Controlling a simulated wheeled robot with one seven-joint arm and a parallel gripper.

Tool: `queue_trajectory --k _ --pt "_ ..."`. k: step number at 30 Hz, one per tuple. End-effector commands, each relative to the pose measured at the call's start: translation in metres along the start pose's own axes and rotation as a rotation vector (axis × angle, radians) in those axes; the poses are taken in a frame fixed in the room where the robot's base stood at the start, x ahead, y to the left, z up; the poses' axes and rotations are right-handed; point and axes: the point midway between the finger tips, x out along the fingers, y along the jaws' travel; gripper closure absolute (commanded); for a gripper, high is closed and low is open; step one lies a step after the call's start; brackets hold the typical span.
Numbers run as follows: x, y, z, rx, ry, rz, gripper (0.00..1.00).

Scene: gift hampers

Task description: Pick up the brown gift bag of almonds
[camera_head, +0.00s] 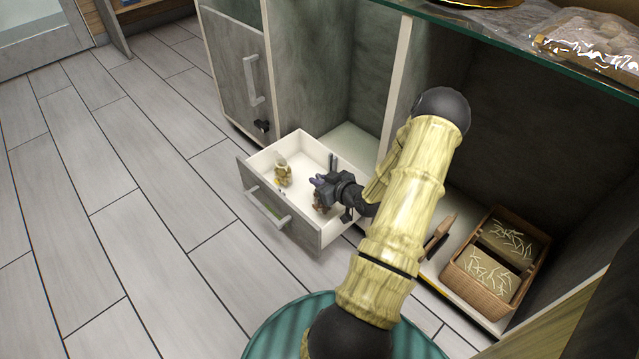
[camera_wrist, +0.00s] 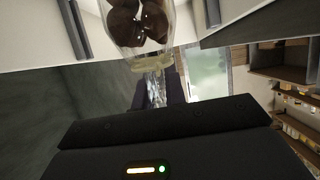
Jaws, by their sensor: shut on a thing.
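My gripper (camera_head: 323,188) is low over the right part of an open white drawer (camera_head: 312,228). It is shut on a clear bag of dark brown round pieces. In the wrist view this bag (camera_wrist: 140,22) is at the top centre, with its pale tied neck towards my gripper (camera_wrist: 157,92). In the head view a small brown part of the bag (camera_head: 321,203) shows beside my gripper; the rest is hidden. I cannot tell whether the bag touches the drawer floor. A small yellowish bag (camera_head: 283,172) stands in the drawer to the left, apart from my gripper.
The drawer's front has a bar handle (camera_head: 267,207). A grey cabinet door (camera_head: 240,70) is behind it. A wicker basket (camera_head: 492,290) with pale shreds is on the lower shelf at right. A glass shelf (camera_head: 520,42) with a clear bag (camera_head: 590,45) is above. The floor at left is clear.

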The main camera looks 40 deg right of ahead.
Motion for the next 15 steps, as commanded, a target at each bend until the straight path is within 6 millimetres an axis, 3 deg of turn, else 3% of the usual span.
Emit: queue_trajectory --k 1,6,15 --pt "-0.006 0.000 -0.016 -0.002 0.001 0.000 1.00" --pt "-0.017 -0.001 -0.042 -0.002 0.000 -0.001 1.00" --pt "-0.022 -0.002 -0.056 -0.001 -0.001 -0.003 1.00"
